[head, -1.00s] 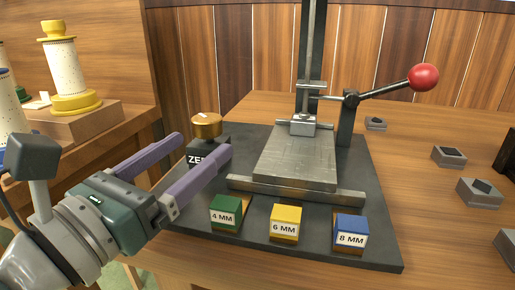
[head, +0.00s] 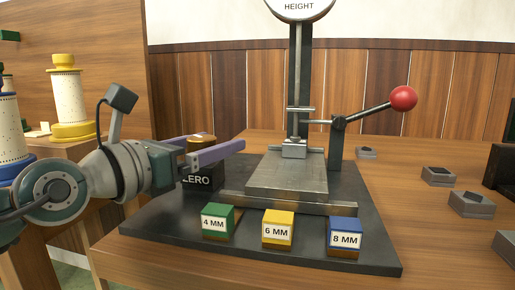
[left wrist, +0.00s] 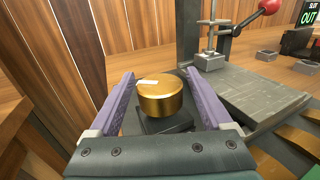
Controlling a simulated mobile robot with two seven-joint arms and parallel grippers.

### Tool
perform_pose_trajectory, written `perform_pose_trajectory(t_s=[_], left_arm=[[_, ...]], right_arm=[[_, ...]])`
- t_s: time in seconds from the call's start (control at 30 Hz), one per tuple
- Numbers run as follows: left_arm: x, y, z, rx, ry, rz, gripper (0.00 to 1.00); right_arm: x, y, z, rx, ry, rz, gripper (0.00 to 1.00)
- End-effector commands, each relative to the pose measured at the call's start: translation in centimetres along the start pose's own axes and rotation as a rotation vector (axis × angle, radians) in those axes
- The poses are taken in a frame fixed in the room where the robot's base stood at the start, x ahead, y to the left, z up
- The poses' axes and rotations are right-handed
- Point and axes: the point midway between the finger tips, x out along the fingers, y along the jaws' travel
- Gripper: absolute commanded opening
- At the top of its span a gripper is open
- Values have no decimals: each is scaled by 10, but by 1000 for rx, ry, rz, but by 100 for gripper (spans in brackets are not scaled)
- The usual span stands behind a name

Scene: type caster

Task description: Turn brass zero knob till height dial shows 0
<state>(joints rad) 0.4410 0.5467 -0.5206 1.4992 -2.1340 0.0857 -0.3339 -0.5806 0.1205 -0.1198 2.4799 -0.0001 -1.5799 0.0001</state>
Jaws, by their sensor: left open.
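The brass zero knob (head: 203,137) stands on a black block (head: 203,179) marked ZERO; a white mark shows on its top in the left wrist view (left wrist: 162,103). My left gripper (head: 222,142) is open, level with the knob. In the left wrist view its purple fingers (left wrist: 158,75) lie on either side of the knob, with gaps that look clear. In the head view the near finger hides part of the knob. The height dial (head: 299,9) is cut off by the top edge; only its lower rim and the word HEIGHT show, so its reading is hidden. My right gripper is out of view.
A press with a red-balled lever (head: 403,98) and metal bed (head: 288,178) stands on a dark base plate (head: 165,228). Green (head: 218,220), yellow (head: 278,228) and blue (head: 345,236) blocks line its front. Several grey blocks sit at right. A wooden side panel stands left.

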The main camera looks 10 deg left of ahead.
Motion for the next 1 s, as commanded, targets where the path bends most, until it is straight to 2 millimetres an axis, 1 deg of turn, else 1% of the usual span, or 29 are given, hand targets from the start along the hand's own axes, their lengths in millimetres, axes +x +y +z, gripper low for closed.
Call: perform_pose_trajectory(t_s=[0.03,0.13,0.43,0.47,1.0], left_arm=[[5,0,-1,1,-1,0,83],[10,0,0,1,-1,0,83],[12,0,0,1,0,0,83],[12,0,0,1,0,0,81],[11,0,0,1,0,0,20]], right_arm=[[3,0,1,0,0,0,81],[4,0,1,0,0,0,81],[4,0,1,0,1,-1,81],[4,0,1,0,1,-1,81],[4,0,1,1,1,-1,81]])
